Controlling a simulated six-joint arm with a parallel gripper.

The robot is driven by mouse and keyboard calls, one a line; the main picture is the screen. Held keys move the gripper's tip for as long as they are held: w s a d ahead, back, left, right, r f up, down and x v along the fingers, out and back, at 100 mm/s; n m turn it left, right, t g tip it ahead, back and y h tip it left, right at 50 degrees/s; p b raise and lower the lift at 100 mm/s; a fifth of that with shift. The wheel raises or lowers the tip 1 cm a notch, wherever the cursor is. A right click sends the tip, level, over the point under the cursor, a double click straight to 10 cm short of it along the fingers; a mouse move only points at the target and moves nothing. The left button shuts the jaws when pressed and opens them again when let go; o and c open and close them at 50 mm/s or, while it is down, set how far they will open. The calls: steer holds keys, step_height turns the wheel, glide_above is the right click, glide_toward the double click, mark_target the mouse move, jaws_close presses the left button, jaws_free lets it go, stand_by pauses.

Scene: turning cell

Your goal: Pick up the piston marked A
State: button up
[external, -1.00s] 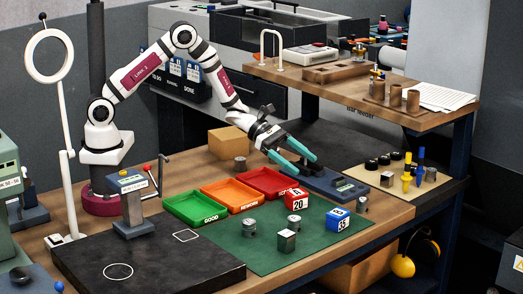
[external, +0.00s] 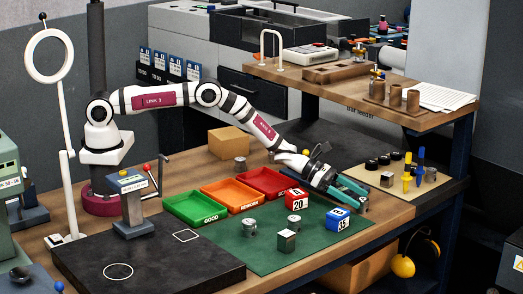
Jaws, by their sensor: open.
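Several small silver metal parts lie about, and I cannot read a letter on any of them, so I cannot tell which is the piston marked A. One silver piston (external: 249,227) stands on the green mat (external: 215,250). Another silver piston (external: 294,228) stands in front of the red block marked A 20 (external: 296,200). A silver block-like part (external: 286,241) is nearer the front. My gripper (external: 356,196), with teal fingers, is low at the mat's right edge, over or beside another small silver part (external: 364,206) that it partly hides. The fingers are open.
A blue block marked B 35 (external: 337,219) stands close in front of my gripper. Green (external: 190,222), orange (external: 232,208) and red (external: 266,193) trays line the mat's back edge. A beige board (external: 425,190) with yellow and blue tools lies to the right.

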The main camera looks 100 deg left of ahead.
steer(key=shift+w, duration=0.15)
jaws_close()
stand_by(0.4)
